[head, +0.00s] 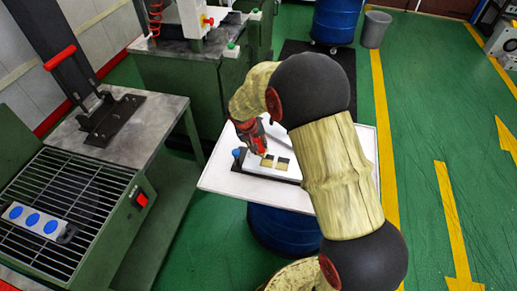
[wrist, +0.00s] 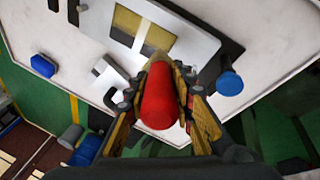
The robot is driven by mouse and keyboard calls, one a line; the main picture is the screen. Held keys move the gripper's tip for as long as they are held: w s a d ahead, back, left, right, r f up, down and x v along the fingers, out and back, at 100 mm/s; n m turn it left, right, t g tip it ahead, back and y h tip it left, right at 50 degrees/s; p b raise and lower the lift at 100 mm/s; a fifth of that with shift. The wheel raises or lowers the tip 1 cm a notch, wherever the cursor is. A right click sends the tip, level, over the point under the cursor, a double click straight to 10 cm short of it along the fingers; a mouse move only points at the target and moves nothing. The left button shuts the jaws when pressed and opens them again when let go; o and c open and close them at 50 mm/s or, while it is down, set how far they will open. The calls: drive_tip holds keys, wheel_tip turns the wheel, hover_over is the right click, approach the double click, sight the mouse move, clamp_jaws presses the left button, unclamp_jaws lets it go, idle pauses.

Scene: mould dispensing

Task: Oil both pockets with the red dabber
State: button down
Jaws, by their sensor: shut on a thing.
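The red dabber (wrist: 158,97) is held between the fingers of my gripper (wrist: 160,78), its rounded red end facing the wrist camera. The light metal mould (wrist: 185,50) lies on the white tabletop beyond the gripper, with two rectangular pockets side by side, the left pocket (wrist: 125,22) and the right pocket (wrist: 158,41), both showing yellowish and dark areas. In the head view the left pocket (head: 267,161) and right pocket (head: 282,163) lie just right of and below my gripper (head: 252,145). I cannot tell whether the dabber touches the mould.
The white tabletop (head: 225,181) stands on a blue drum, with a blue knob (wrist: 229,83) and another blue round piece (wrist: 42,66) on it. A green bench with a grille (head: 75,205) is at left, holding a strip with blue discs (head: 33,220). The green floor at right is open.

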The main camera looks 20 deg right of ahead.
drive_tip(key=shift+w+a+r, duration=0.1)
drive_tip(key=shift+w+r, duration=0.05)
drive_tip(key=shift+r, duration=0.35)
drive_tip(key=shift+r+p, duration=1.3)
drive_tip(key=shift+r, duration=0.55)
